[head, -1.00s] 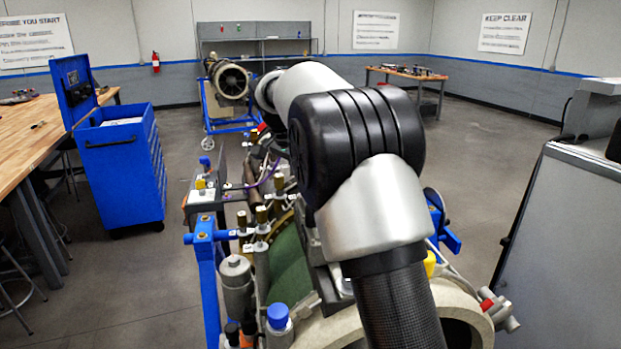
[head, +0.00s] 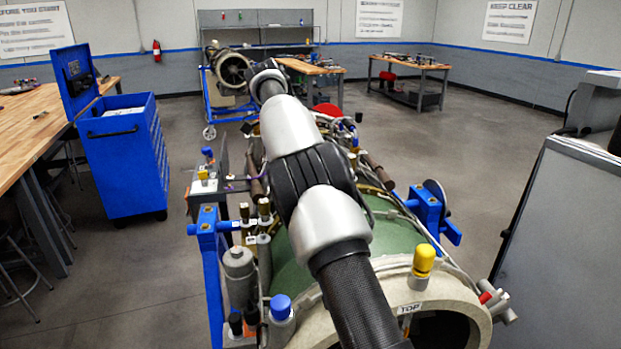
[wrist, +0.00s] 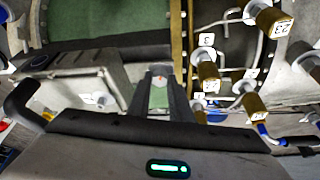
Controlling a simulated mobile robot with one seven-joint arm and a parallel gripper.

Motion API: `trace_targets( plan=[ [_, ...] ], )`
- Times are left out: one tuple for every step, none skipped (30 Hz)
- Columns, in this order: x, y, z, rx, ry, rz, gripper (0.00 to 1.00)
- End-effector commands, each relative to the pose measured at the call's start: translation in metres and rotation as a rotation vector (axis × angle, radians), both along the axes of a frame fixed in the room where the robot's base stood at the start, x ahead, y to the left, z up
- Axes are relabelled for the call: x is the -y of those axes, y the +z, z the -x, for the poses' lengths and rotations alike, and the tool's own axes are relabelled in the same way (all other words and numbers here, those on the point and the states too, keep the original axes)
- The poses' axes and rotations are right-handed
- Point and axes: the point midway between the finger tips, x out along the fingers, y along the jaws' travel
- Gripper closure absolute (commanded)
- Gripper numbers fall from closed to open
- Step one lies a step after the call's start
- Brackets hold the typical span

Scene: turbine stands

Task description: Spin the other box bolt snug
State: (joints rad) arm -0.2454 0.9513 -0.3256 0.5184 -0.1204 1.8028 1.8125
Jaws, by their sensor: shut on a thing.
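In the wrist view my gripper (wrist: 160,78) is shut at the right edge of a grey box (wrist: 75,88) on the turbine. A small grey piece with an orange spot shows between the fingertips and appears to be the box bolt; its shank and seat are hidden. In the head view my arm reaches over the turbine (head: 410,235) and hides the gripper and the box.
Several brass-coloured fittings with number tags (wrist: 207,75) stand right of the gripper. Pipes and cables run around them. A blue stand (head: 208,255) carries the turbine. A blue tool cart (head: 122,160) and wooden bench (head: 40,120) are at left, a grey cabinet (head: 570,240) at right.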

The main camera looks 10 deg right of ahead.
Motion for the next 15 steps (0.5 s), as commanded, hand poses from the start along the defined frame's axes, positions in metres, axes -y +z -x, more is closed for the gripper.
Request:
trace_targets(
  plan=[
    [0.0006,-0.0001,-0.0010,0.002,-0.015,0.000,1.00],
    [0.0005,-0.0004,-0.0008,0.002,-0.024,-0.001,1.00],
    [0.0003,-0.0004,-0.0009,0.001,-0.033,-0.001,1.00],
    [0.0003,-0.0002,-0.0009,0.002,-0.040,-0.001,1.00],
    [0.0002,0.0000,-0.0010,0.002,-0.045,-0.001,1.00],
    [0.0004,-0.0003,-0.0007,0.000,-0.052,0.000,1.00],
    [0.0004,-0.0002,-0.0007,0.001,-0.056,0.000,1.00],
    [0.0006,-0.0003,-0.0009,0.001,-0.060,0.000,1.00],
    [0.0006,-0.0003,-0.0009,0.001,-0.065,0.000,1.00],
    [0.0006,0.0000,-0.0008,0.001,-0.067,-0.001,1.00],
    [0.0007,0.0001,-0.0007,0.001,-0.069,-0.001,1.00],
    [0.0007,0.0002,-0.0006,0.000,-0.070,-0.001,1.00],
    [0.0007,0.0002,-0.0005,0.001,-0.071,-0.001,1.00],
    [0.0007,0.0002,-0.0004,0.000,-0.072,-0.001,1.00],
    [0.0007,0.0001,-0.0004,0.000,-0.072,-0.001,1.00]
  ],
)
